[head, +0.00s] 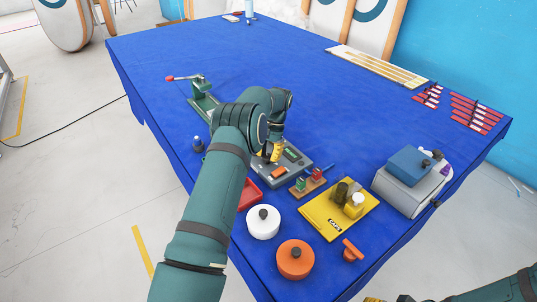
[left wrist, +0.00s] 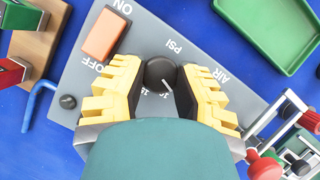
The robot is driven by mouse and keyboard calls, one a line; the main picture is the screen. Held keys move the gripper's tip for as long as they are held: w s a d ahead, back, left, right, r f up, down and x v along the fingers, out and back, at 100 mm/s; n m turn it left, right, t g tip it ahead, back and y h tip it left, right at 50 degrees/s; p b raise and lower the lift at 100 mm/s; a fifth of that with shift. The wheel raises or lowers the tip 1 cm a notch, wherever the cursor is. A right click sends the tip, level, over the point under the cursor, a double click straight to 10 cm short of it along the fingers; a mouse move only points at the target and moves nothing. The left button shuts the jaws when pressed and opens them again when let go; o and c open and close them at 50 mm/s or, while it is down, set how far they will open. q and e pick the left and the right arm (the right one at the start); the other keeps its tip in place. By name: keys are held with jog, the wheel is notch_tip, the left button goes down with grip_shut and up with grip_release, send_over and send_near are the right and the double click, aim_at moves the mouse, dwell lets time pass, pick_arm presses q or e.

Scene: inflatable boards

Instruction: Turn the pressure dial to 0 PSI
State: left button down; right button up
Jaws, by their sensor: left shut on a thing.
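The pressure dial (left wrist: 160,75) is a round black knob with a white pointer line, on a grey control panel (left wrist: 75,80) marked PSI and AIR. In the left wrist view the line points toward the lower right. The scale numbers are mostly hidden by my fingers and wrist. My left gripper (left wrist: 160,88) has its yellow fingers closed on both sides of the dial. In the head view my left gripper (head: 268,152) is over the panel (head: 300,168), and my arm hides the dial. My right arm shows at the bottom right corner; its gripper is mostly cut off.
An orange ON/OFF switch (left wrist: 104,34) is beside the dial. A wooden stand (head: 307,189) with red and green pieces and a blue hex key (left wrist: 38,105) are close by. The table's middle is clear.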

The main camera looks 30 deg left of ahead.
pick_arm(q)
jog(key=shift+s+f+n+h, duration=0.15)
jog(key=shift+n+h, duration=0.25)
jog(key=shift+n, duration=0.55)
jog(key=shift+s+f+n+h, duration=0.15)
jog(key=shift+n+h, duration=0.25)
jog(key=shift+n, duration=0.55)
jog(key=shift+w, duration=0.1)
jog(key=c, duration=0.6)
grip_release()
jog(key=shift+r, duration=0.1)
jog(key=shift+w+r, duration=0.1)
jog(key=shift+r, duration=0.05)
jog(key=shift+v, duration=3.65)
jog(key=shift+a, duration=0.1)
jog(key=shift+s, duration=0.2)
